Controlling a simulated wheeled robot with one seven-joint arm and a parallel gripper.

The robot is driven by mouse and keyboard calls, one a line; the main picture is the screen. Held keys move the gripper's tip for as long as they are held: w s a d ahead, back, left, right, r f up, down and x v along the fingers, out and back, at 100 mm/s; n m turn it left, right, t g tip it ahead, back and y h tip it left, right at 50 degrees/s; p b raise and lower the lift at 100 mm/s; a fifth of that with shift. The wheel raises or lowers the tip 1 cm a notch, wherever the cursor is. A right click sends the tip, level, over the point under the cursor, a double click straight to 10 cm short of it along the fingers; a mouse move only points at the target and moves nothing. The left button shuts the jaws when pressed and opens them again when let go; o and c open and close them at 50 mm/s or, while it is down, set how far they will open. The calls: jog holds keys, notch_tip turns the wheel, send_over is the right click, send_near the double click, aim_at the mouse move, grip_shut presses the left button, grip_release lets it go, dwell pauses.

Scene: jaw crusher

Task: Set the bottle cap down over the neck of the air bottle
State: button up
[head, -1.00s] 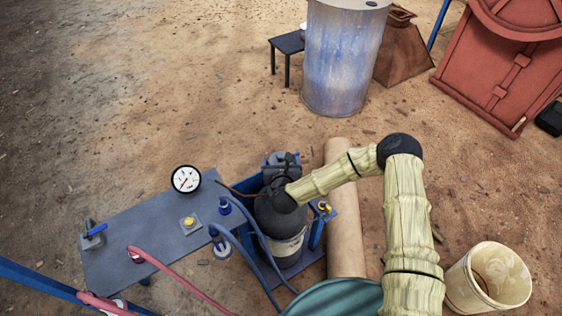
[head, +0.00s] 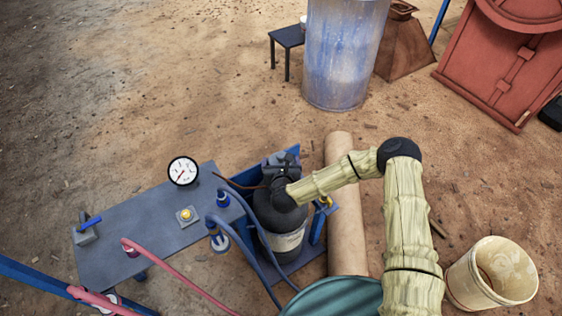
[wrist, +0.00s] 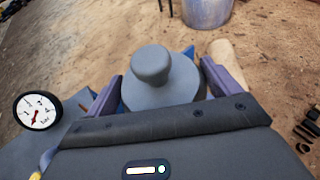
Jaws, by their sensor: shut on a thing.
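The air bottle (head: 288,243), dark with a pale label band, stands upright in a blue frame at the end of the bench. My gripper (head: 279,172) is over the top of the bottle. In the wrist view the bottle cap (wrist: 158,90) is a grey dome with a rounded knob on top. The purple fingers of my gripper (wrist: 161,84) are shut on it, one on each side. The bottle's neck is hidden by my wrist and the cap, so I cannot tell whether the cap touches it.
A grey bench (head: 135,232) with a pressure gauge (head: 183,171), a yellow-knobbed fitting (head: 186,215) and hoses lies left of the bottle. A tan roller (head: 345,225) lies close on the right. A pale bucket (head: 492,273) stands at the lower right.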

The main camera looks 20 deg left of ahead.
jog(key=shift+f+b, duration=0.65)
jog(key=shift+f, duration=0.35)
jog(key=o, duration=1)
jog(key=shift+c, duration=0.2)
jog(key=v, duration=1.7)
jog(key=shift+r, duration=0.15)
jog(key=shift+s, duration=0.15)
